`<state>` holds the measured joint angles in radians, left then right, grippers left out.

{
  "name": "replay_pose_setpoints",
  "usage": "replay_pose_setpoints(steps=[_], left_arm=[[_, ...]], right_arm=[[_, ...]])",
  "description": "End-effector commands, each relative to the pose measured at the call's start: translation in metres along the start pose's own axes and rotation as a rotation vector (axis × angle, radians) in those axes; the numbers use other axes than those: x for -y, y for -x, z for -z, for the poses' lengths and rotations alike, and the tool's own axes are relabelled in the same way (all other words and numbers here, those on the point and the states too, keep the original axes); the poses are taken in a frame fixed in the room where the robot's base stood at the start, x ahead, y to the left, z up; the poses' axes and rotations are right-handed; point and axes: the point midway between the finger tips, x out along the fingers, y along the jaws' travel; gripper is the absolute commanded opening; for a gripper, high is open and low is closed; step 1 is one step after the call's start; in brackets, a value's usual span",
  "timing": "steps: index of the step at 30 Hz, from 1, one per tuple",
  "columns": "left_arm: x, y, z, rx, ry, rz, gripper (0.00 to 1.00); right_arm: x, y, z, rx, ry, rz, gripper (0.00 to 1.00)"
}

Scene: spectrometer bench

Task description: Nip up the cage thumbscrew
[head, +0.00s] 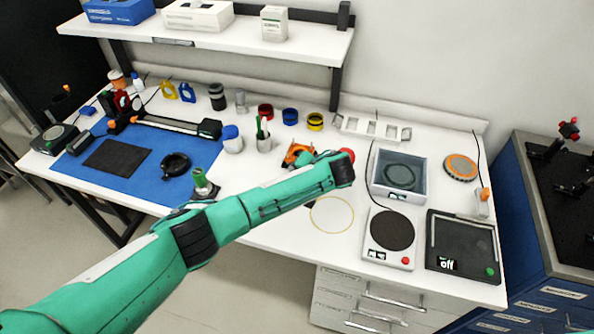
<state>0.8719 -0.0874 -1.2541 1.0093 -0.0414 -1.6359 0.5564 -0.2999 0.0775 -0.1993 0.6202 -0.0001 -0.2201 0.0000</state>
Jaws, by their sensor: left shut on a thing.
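My left arm reaches in from the lower left across the bench front. Its dark wrist end and gripper (345,170) are over the middle of the bench, pointing away from me. The fingers are mostly hidden behind the wrist. The left gripper is shut on a small red object (348,153), of which only a rounded red part shows just beyond the wrist. I cannot tell whether it is the cage thumbscrew. An orange item (298,153) lies behind my forearm, partly hidden. My right gripper is not in view.
A blue mat (150,155) with optical parts is at the left. A grey tray (399,178), a round-plated stirrer (391,229) and a black device marked off (461,245) stand at the right. Several red, blue and yellow rings (290,116) sit behind. A shelf (210,32) overhangs the back.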

Motion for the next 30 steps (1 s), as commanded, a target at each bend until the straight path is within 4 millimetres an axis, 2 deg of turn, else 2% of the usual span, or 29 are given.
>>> replay_pose_setpoints(steps=[14, 15, 17, 18, 26, 30], left_arm=[[-0.0001, 0.0000, 0.0003, -0.002, -0.005, 0.011, 0.00], [-0.0001, 0.0000, 0.0004, -0.002, -0.005, 0.011, 0.23], [-0.0002, 0.0000, 0.0003, -0.001, -0.005, 0.011, 0.34], [-0.0002, -0.0001, 0.0003, -0.001, -0.004, 0.011, 0.37], [-0.0005, 0.0005, 0.0001, -0.001, -0.004, 0.010, 0.37], [-0.0020, 0.0096, 0.0003, -0.003, -0.004, 0.009, 0.37]], right_arm=[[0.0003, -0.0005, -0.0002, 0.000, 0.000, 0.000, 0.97], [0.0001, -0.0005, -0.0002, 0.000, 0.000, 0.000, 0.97], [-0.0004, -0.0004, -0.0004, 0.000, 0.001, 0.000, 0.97], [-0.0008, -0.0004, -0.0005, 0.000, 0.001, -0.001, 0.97], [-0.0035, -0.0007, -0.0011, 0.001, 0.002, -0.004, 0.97], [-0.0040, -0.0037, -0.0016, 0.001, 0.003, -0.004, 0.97]])
